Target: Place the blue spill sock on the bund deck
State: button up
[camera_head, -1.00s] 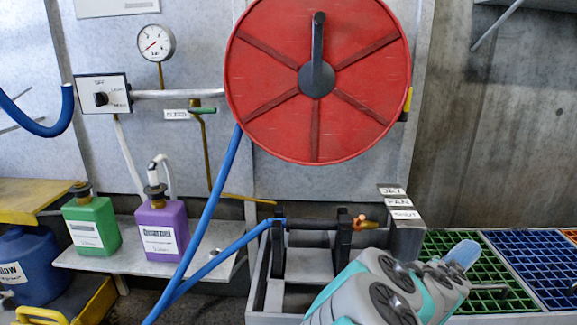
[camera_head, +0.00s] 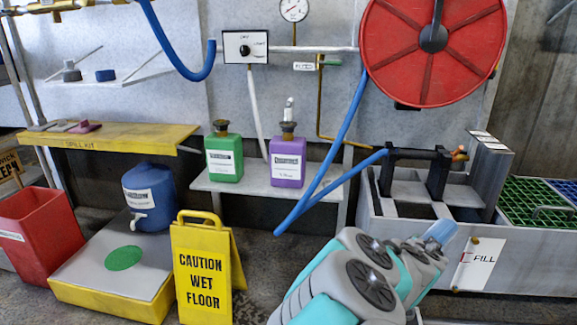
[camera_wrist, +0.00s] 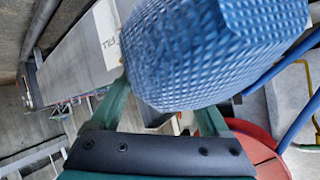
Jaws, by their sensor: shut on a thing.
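My gripper (camera_wrist: 163,112) is shut on the blue spill sock (camera_wrist: 215,45), a textured blue bundle filling the top of the wrist view. In the head view the sock shows as a small light-blue end (camera_head: 440,233) beyond my arm, in front of the grey trough at right; the fingers are hidden there. What looks like the bund deck (camera_head: 85,272) is a low grey platform with a yellow base at lower left. It carries a flat green disc (camera_head: 124,258), and the blue drum (camera_head: 148,195) stands at its back. The sock is well to its right.
A yellow wet floor sign (camera_head: 205,270) stands at the platform's right front. A red bin (camera_head: 42,235) is at its left. A yellow spill kit shelf (camera_head: 110,135) hangs above. A blue hose (camera_head: 320,190) drops from the red reel (camera_head: 432,45).

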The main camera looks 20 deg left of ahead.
aim_at(103, 280)
jog(key=k+j+u, duration=0.35)
jog(key=j, duration=2.9)
jog(key=k+j+u, duration=0.1)
jog(key=j+u, duration=0.25)
jog(key=j, duration=3)
